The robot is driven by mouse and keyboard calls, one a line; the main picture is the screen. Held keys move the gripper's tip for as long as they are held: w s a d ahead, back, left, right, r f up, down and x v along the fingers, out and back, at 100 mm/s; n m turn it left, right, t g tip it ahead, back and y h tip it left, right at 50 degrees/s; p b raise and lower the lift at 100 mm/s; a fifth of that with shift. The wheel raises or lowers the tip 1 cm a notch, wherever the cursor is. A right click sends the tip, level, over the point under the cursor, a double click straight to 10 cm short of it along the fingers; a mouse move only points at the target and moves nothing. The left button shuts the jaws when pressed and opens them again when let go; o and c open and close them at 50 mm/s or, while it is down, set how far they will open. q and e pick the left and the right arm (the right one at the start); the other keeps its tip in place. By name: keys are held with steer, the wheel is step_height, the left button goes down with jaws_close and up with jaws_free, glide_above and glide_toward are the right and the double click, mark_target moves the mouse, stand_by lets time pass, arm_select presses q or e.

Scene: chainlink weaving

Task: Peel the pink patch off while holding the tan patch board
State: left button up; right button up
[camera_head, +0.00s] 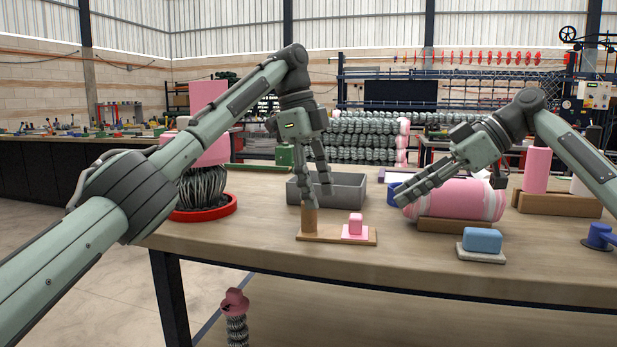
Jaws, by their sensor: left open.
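The tan patch board (315,236) lies flat near the front of the workbench. A tan upright post (309,219) stands on its left end. The pink patch (355,231), a flat pad with a raised pink block on it, lies on the board's right end. My left gripper (320,192) points down just above the post, with its fingers apart; whether they touch the post is hard to tell.
A grey open bin (351,192) stands behind the board. The pink roll (463,199) on a brown cradle lies to the right. A blue block (482,240) on a pale base and a red ring tray (228,209) flank the board. Bare tabletop (400,255) lies in front.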

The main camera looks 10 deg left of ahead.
mark_target(308, 216)
arm_select(q)
steer(key=shift+w+a+r+y, duration=0.1)
steer(key=shift+a+r+y, duration=0.15)
steer(key=shift+y, duration=0.35)
steer(key=shift+a+r+m+y, duration=0.4)
steer(key=shift+a+r+y, duration=0.3)
steer(key=shift+a+f, duration=0.1)
step_height(308, 216, down, 8)
steer(key=shift+w+r, duration=0.1)
steer(key=shift+r, duration=0.15)
steer(key=shift+c, duration=0.2)
steer(key=c, duration=0.3)
jaws_close()
stand_by(0.7)
